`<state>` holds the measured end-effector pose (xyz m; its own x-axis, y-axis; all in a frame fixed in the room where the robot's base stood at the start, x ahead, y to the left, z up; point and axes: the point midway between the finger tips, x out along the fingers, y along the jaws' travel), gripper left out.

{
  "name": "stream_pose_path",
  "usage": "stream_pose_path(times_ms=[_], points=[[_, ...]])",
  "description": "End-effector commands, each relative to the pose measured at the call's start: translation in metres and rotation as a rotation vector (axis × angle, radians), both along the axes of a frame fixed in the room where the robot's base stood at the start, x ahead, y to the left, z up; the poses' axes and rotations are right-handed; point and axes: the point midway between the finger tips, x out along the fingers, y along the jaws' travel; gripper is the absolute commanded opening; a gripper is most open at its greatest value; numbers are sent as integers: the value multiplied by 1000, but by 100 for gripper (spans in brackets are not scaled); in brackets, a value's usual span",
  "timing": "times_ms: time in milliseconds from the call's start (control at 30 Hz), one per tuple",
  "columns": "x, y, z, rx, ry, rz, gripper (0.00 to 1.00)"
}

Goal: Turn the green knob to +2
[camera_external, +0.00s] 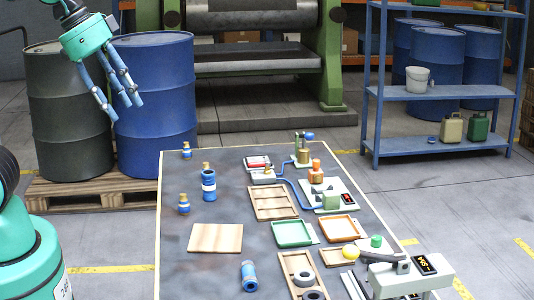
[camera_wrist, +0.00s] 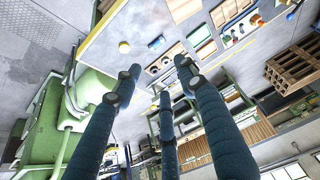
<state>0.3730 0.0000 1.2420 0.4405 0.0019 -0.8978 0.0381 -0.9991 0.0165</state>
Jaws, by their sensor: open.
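A small round light-green piece (camera_external: 376,241) sits near the right edge of the table in the external view; it may be the green knob, but its markings are too small to read. My gripper (camera_external: 118,96) is at the upper left, in front of the drums, high and well away from both. Its three fingers are spread and empty. In the wrist view, my gripper (camera_wrist: 160,80) is open, with nothing between the dark fingers.
The dark table (camera_external: 225,268) bears a wooden board (camera_external: 215,238), blue bottles (camera_external: 208,185), a green tray (camera_external: 292,233), an orange tray (camera_external: 338,228) and a grey device (camera_external: 400,280) with a black display.

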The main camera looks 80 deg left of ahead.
Motion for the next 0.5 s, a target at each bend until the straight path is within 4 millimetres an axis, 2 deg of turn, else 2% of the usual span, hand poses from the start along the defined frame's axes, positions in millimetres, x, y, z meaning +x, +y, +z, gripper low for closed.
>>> stream_pose_path(times_ms=[200, 500], points=[[47, 0, 28, -14, 36, 34, 41], [114, 1, 52, -32, 83, 85, 41]])
